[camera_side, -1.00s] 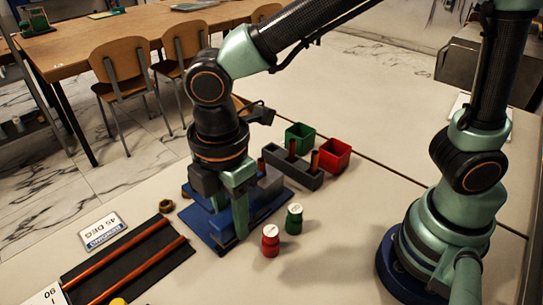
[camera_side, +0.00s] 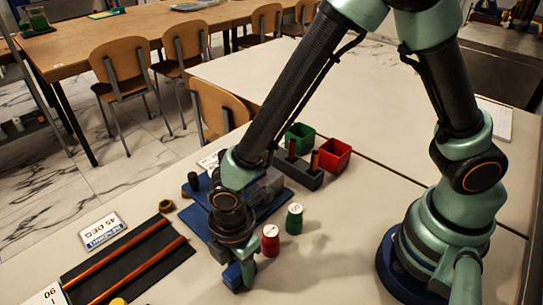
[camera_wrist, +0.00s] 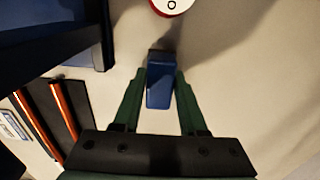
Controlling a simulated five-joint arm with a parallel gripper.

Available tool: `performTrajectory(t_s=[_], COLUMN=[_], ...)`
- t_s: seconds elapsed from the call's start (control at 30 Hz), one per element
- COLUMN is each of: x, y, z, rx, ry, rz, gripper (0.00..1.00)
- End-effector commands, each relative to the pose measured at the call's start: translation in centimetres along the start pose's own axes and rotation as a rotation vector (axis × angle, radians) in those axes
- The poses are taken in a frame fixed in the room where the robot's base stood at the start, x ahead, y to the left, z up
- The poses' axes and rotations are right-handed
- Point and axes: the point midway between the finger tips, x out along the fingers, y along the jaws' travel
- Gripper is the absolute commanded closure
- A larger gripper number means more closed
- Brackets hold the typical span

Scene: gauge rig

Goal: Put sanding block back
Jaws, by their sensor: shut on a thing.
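The sanding block is taken to be the small blue block (camera_wrist: 160,88), which sits between the two green fingers in the wrist view. My gripper (camera_wrist: 160,76) is shut on it. In the side view my gripper (camera_side: 240,272) points down near the front edge of the blue rig base (camera_side: 208,232), and the blue block (camera_side: 232,278) shows beside the fingers. The block is low at the table; whether it touches the surface I cannot tell. My wrist hides part of the rig.
A red bottle (camera_side: 270,240) and a green bottle (camera_side: 294,218) stand just right of my gripper. A black mat with orange rods (camera_side: 140,262) lies to the left. A grey rack (camera_side: 298,170) with green (camera_side: 300,137) and red (camera_side: 334,155) bins stands behind.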

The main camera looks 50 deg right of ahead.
Motion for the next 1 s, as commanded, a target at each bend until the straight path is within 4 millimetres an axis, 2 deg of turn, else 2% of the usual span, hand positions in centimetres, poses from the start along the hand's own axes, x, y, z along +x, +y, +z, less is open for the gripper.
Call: performTrajectory(t_s=[0.37,0.4,0.47,0.5,0.83,1.0], x=[0.4,0.4,0.4,0.4,0.2,-1.2], y=[0.0,0.0,0.0,0.0,0.0,0.1], z=[0.0,0.0,0.0,0.0,0.0,-0.1], rx=[0.000,0.000,0.000,0.000,0.000,0.000], ry=[0.000,0.000,0.000,0.000,0.001,0.003], rz=[0.000,0.000,0.000,0.000,0.001,0.003], gripper=[1.00,0.55,0.32,0.28,0.28,0.28])
